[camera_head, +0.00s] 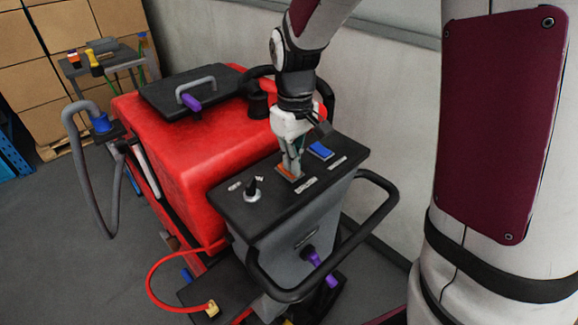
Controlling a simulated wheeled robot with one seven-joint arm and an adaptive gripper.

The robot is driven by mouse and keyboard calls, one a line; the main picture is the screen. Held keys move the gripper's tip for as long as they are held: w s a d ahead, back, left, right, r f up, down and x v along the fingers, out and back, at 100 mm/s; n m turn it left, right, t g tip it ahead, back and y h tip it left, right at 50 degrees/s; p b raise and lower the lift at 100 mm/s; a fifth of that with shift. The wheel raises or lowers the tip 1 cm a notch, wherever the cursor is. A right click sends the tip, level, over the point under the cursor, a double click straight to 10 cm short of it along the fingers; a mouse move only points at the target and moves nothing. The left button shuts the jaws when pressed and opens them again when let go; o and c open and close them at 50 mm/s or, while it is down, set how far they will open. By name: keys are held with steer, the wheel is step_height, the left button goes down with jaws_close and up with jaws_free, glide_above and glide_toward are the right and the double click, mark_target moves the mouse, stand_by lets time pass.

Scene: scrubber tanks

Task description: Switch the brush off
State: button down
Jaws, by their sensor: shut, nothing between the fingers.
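The red floor scrubber (190,150) stands against the wall with a dark control panel (272,208) on its near end. On the panel are an orange rocker switch (287,176), a blue rocker switch (321,150) and a black knob (252,189) with a silver base. Small labels by them are too small to read, so I cannot tell which control is for the brush. My gripper (292,170) is shut and empty, pointing down at the orange switch, and partly hides it. It looks at or just above the switch; contact is unclear.
A black handle bar (378,215) loops around the panel's near end. A black lid (192,92) with a grey handle and purple latch lies on the tank. A grey hose (84,170) hangs at the left. Stacked cartons (30,75) and a small table (100,62) stand behind.

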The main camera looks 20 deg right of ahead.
steer(key=shift+r+p, duration=1.5)
steer(key=shift+r, duration=1.75)
steer(key=shift+s+r, duration=0.1)
steer(key=s+r+m+t, duration=0.2)
steer(key=s+r, duration=0.4)
steer(key=s, duration=0.4)
steer(key=s+r+m+t, duration=0.2)
steer(key=s+r, duration=0.3)
steer(key=s, duration=0.6)
steer(key=shift+s+r+m+t, duration=0.2)
steer(key=shift+r+m+t, duration=0.15)
steer(key=shift+t, duration=0.45)
